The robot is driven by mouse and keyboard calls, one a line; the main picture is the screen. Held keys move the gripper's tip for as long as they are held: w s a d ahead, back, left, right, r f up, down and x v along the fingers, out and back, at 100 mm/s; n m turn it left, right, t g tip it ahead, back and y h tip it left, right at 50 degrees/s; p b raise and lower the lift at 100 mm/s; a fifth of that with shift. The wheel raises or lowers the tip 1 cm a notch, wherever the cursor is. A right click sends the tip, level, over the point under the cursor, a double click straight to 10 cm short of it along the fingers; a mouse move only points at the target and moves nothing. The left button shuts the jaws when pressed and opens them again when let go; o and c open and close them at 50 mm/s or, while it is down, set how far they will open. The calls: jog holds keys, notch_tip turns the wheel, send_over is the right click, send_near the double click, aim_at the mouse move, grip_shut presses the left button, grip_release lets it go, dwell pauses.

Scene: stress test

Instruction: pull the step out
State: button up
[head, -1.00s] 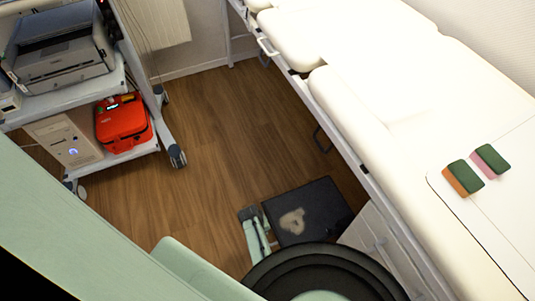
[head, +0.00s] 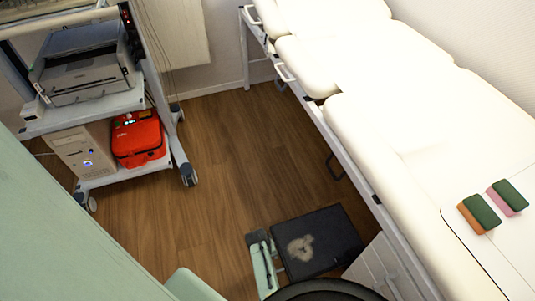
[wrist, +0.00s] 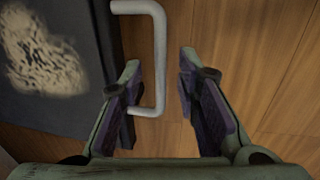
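The step (head: 325,238) is a low black platform with a pale worn patch, standing on the floor beside the couch. In the wrist view its dark top (wrist: 60,115) fills the left side, with a pale metal bar handle (wrist: 159,60) on its edge. My gripper (head: 257,240) is at the left edge of the step in the head view. In the wrist view my gripper (wrist: 158,72) is open, with one finger on each side of the handle's long bar. I see no finger pressed on the bar. The handle's lower end is close to the left finger.
The white couch (head: 430,130) runs along the right, with a white cabinet (head: 378,270) beside the step. A wheeled cart (head: 125,178) with a printer (head: 85,65) and a red case (head: 138,138) stands at the left. The wooden floor (head: 215,180) between is clear.

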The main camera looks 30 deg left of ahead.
notch_tip(320, 180, up, 11)
jog(key=s+a, duration=0.1)
jog(key=shift+s+a+r, duration=0.15)
jog(key=shift+s+r, duration=0.05)
jog(key=shift+s, duration=0.15)
dwell(0.4)
